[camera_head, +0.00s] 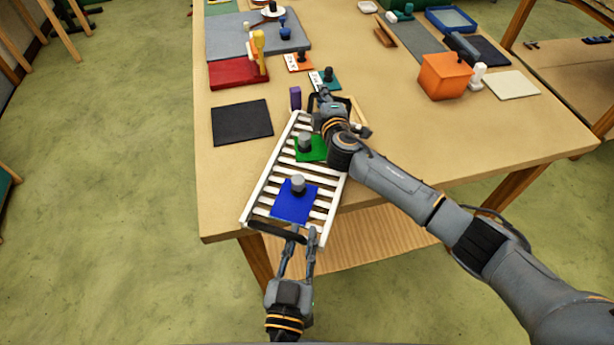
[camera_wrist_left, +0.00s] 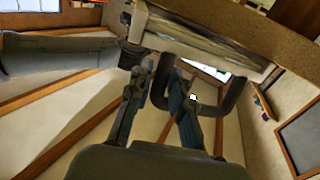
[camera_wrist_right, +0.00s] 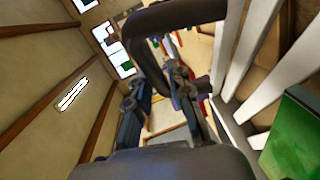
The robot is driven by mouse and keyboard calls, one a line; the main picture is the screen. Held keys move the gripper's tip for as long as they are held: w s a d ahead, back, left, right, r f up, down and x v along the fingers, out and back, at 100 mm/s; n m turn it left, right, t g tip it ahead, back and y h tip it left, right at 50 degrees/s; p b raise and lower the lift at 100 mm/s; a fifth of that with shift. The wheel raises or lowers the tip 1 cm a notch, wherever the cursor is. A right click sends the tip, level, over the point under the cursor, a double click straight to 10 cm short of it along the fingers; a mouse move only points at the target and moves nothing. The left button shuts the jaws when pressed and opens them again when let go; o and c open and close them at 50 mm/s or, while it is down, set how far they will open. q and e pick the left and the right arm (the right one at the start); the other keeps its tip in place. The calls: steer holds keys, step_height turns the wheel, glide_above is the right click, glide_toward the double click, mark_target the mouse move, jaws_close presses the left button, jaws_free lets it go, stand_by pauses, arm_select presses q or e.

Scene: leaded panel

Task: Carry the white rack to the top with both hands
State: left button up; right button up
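The white slatted rack (camera_head: 262,185) is at the table's front edge, its near end reaching past the edge. A blue piece (camera_head: 290,207) and a green piece (camera_head: 316,153), each with a grey knob, sit on it. My left gripper (camera_head: 300,238) is at the near dark handle (camera_head: 276,231); in the left wrist view its fingers are apart, with the handle (camera_wrist_left: 237,98) by the tips. My right gripper (camera_head: 322,97) is at the far end; the right wrist view shows its fingers apart near the dark far handle (camera_wrist_right: 137,55). I cannot tell whether either gripper touches its handle.
The table (camera_head: 225,190) holds a black mat (camera_head: 241,122), a purple block (camera_head: 295,97), a red mat (camera_head: 238,72) and an orange box (camera_head: 444,76). A slatted lower shelf (camera_head: 360,238) shows under the front edge. The right front of the tabletop is clear.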

arm_select(q)
steer(key=shift+o, duration=0.6)
steer(key=shift+s+r, duration=0.1)
steer(key=shift+s, duration=0.05)
arm_select(e)
steer(key=shift+o, duration=0.6)
steer(key=shift+s+r, duration=0.15)
steer(key=shift+r, duration=0.05)
arm_select(q)
steer(key=shift+s, duration=0.1)
arm_select(e)
steer(key=shift+f, duration=0.1)
arm_select(q)
steer(key=s+a, duration=0.2)
steer(key=s, duration=0.9)
steer(key=shift+s, duration=0.25)
arm_select(e)
steer(key=v, duration=1.2)
arm_select(q)
steer(key=shift+s, duration=0.1)
arm_select(e)
steer(key=shift+f, duration=0.1)
